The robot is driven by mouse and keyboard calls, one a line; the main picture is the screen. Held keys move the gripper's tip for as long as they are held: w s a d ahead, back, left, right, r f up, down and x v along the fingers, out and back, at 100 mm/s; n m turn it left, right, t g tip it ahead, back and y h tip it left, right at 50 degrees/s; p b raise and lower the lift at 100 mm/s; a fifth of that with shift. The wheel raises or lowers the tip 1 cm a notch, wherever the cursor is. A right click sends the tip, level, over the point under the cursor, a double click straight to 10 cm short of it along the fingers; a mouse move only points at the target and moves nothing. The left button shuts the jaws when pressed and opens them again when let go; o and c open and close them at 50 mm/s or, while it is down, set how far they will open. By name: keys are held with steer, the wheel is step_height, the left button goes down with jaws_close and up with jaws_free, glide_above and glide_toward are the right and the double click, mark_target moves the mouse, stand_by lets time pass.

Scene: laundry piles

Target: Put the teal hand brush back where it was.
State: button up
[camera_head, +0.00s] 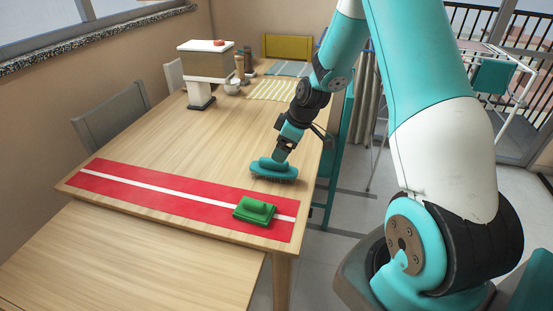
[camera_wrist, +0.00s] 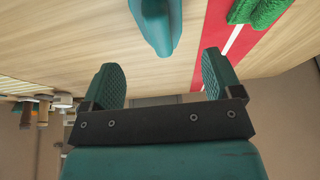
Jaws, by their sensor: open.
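The teal hand brush (camera_head: 274,171) lies on the bare wooden table, near the table's right edge in the head view. My gripper (camera_head: 281,156) is right above it, pointing down. In the wrist view my gripper (camera_wrist: 160,58) is open, with its two fingers wide apart and nothing between them. The brush's teal handle (camera_wrist: 158,22) shows beyond the fingertips, roughly centred between them, and looks apart from both. Its underside is hidden.
A red runner with a white stripe (camera_head: 150,190) lies along the table's near end. A green brush-like object (camera_head: 256,208) lies on it. A striped cloth (camera_head: 271,90) and a boxy stand (camera_head: 205,63) are farther back. The table's middle is clear.

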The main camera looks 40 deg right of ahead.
steer(key=v, duration=0.3)
steer(key=shift+a+r, duration=0.15)
steer(key=shift+r, duration=0.05)
steer(key=s+a+r+g+y, duration=0.1)
steer(key=s+a+r, duration=0.4)
steer(key=a, duration=0.4)
steer(key=s+a+r, duration=0.3)
steer(key=a+r, duration=0.3)
steer(key=a, duration=0.2)
steer(key=s+a+r+g, duration=0.1)
steer(key=s+a, duration=0.3)
steer(key=s, duration=0.4)
steer(key=s+a+r+g, duration=0.1)
steer(key=s+a+r, duration=0.3)
steer(key=s, duration=0.5)
steer(key=shift+a+r+m, duration=0.25)
steer(key=shift+a+m, duration=0.05)
steer(key=shift+a, duration=0.2)
